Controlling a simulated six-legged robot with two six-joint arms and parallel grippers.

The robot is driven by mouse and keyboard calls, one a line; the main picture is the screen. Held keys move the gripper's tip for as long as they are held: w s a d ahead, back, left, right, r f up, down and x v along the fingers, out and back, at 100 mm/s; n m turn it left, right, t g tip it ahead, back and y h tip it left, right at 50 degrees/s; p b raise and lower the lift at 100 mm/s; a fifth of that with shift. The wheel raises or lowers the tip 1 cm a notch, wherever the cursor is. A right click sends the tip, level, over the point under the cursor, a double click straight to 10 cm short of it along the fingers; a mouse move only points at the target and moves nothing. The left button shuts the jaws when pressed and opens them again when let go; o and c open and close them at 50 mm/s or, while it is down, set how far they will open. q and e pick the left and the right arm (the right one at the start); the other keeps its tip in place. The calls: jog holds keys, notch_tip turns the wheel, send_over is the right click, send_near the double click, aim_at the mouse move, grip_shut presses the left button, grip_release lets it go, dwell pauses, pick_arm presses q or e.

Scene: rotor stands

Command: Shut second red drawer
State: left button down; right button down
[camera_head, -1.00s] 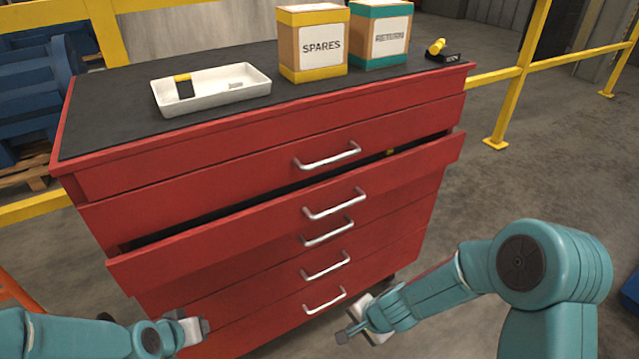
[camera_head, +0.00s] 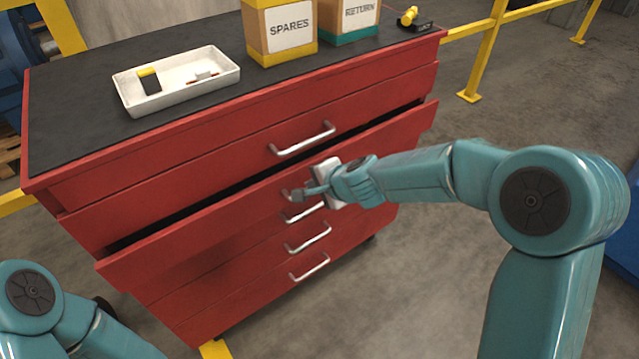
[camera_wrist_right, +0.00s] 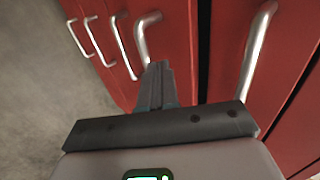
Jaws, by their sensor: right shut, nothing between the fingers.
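The second red drawer (camera_head: 190,225) stands partly open in the head view. Its front juts out below the top drawer, with a dark gap above it. My right gripper (camera_head: 303,193) is shut and empty at this drawer's handle, covering much of it. In the right wrist view, the shut fingers (camera_wrist_right: 156,75) point at the drawer front (camera_wrist_right: 180,40), beside or against the silver handle (camera_wrist_right: 146,35). I cannot tell whether they touch it. My left arm shows at the lower left of the head view, but its gripper is out of view.
The top drawer (camera_head: 200,185) and the lower drawers look shut. On the cabinet top (camera_head: 80,85) are a white tray (camera_head: 215,85), a SPARES box (camera_head: 282,30), a RETURN box (camera_head: 350,20) and a small yellow-and-black item (camera_head: 411,20).

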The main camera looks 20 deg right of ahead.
aim_at(300, 184)
pick_arm(q)
jog(key=shift+s+f, duration=0.15)
jog(key=shift+f, duration=0.25)
pick_arm(e)
jog(key=x, duration=0.5)
jog(key=shift+w, duration=0.15)
jog(key=shift+f, duration=0.1)
